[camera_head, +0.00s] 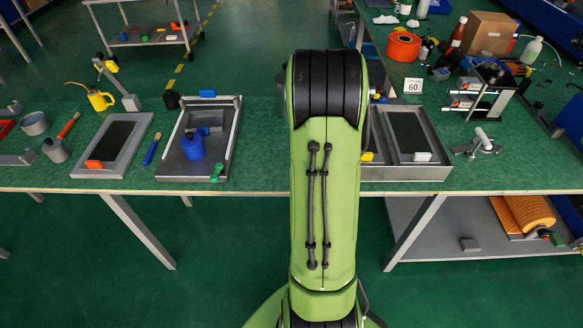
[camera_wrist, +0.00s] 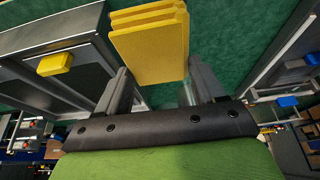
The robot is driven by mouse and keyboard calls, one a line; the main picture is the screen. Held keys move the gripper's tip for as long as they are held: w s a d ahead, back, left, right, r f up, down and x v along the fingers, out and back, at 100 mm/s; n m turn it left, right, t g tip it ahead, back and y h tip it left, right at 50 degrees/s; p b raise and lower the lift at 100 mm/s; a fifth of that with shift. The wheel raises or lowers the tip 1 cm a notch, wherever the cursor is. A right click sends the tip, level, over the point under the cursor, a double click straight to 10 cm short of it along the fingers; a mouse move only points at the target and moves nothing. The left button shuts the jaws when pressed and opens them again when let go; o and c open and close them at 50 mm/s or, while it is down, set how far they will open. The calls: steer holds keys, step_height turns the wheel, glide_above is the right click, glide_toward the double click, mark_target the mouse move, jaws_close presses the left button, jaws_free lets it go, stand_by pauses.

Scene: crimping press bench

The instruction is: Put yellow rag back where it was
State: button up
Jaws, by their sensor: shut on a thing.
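The yellow rag (camera_wrist: 150,45) is a thick folded stack in the wrist view. It sits between the two fingers of my gripper (camera_wrist: 158,72), which is shut on it. The rag hangs over green surface, and I cannot tell how high it is above it. In the head view my green arm hides both the gripper and the rag.
A grey tray (camera_head: 378,173) with a dark insert lies right of my arm, with a small yellow block (camera_head: 367,156) at its left side. Another tray (camera_head: 170,171) holding a blue jug (camera_head: 192,146) lies left. An orange spool (camera_head: 402,46) stands at the back right.

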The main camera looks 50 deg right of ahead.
step_height(320, 180, down, 10)
steer(key=b, duration=0.2)
steer(key=shift+s+d+r+b, duration=0.1)
steer(key=shift+d+r+b, duration=0.05)
steer(key=shift+r+b, duration=0.15)
steer(key=shift+f, duration=0.1)
steer(key=shift+f, duration=0.15)
steer(key=o, duration=1.2)
